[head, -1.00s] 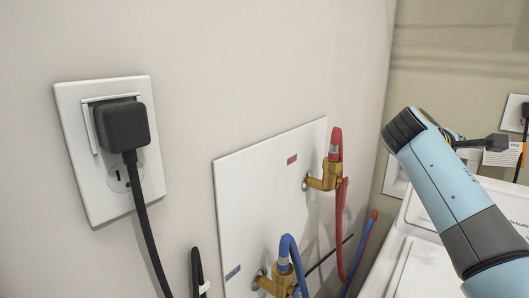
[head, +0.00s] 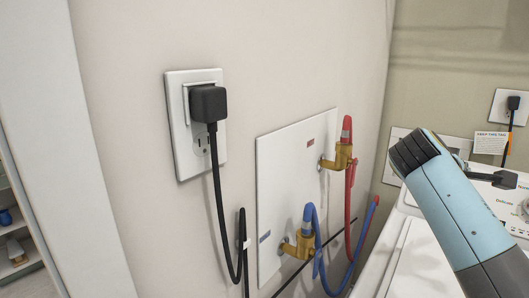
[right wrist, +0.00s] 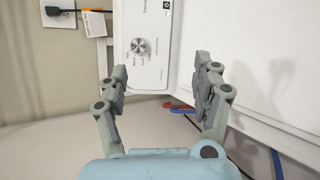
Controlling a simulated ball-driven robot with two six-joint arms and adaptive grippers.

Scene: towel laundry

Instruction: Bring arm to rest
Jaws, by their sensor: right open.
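My right arm (head: 458,205), light blue and grey, comes in from the lower right in the head view. It is raised in front of the white washer, and a small dark part of the gripper sticks out beyond it. In the right wrist view my right gripper (right wrist: 160,85) is open, its two grey fingers spread apart with nothing between them. Behind the fingers is the white machine panel with a round dial (right wrist: 140,46). My left gripper is not in view.
A black plug (head: 208,103) sits in the wall outlet (head: 178,140). Red (head: 350,195) and blue (head: 312,222) hoses hang from brass valves on a white wall plate (head: 270,190). The washer (head: 385,265) stands at right. A shelf (head: 22,245) shows at far left.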

